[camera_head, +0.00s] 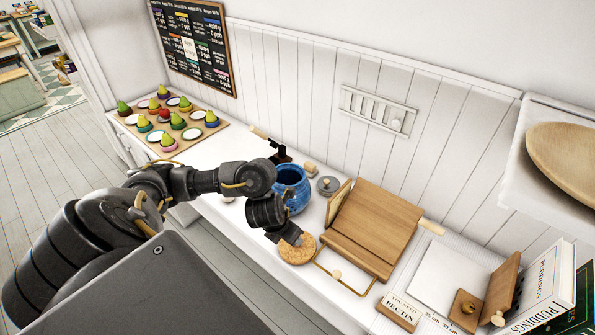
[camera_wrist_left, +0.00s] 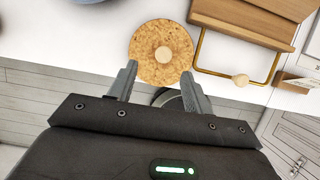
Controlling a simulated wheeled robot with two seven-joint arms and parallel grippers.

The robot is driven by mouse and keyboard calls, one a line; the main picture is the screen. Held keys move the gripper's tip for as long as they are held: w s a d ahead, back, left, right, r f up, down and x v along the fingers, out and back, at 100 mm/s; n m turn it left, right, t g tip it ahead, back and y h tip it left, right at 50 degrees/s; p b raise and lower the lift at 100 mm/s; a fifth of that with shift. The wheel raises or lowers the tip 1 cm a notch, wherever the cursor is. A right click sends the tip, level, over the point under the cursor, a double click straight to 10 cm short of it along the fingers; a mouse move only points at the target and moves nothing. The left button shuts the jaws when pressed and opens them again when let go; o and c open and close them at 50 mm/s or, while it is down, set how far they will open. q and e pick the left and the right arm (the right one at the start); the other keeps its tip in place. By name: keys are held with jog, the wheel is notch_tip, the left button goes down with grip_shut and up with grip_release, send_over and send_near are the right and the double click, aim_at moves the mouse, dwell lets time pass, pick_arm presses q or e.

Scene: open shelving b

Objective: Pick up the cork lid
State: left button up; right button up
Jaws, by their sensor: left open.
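The cork lid (camera_head: 297,251) is a round, speckled tan disc with a paler round middle. It lies on the white counter in front of the blue jar (camera_head: 292,188). In the left wrist view the lid (camera_wrist_left: 161,40) shows ahead of my left gripper (camera_wrist_left: 158,74). The two fingers are apart, with their tips at the lid's near edge, one on each side, and nothing is held between them. In the head view my left gripper (camera_head: 287,236) is just above and behind the lid and hides part of it. My right gripper is in neither view.
A wooden stand (camera_head: 372,228) with a brass rail and pale knob (camera_head: 336,274) is close on the lid's right. A grey round lid (camera_head: 328,185) lies behind the jar. A board of fruit-like pieces (camera_head: 170,127) stands far left; a "Pectin" block (camera_head: 399,311) is at front right.

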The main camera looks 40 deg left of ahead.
pick_arm(q)
jog(key=shift+w+d+b+x, duration=0.15)
jog(key=shift+b+x, duration=0.1)
jog(key=shift+x, duration=1.05)
jog(key=shift+w+d+b+x, duration=0.1)
jog(key=shift+b+x, duration=0.15)
jog(key=shift+x, duration=1.1)
jog(key=shift+r, duration=0.15)
jog(key=shift+c, duration=0.3)
grip_shut()
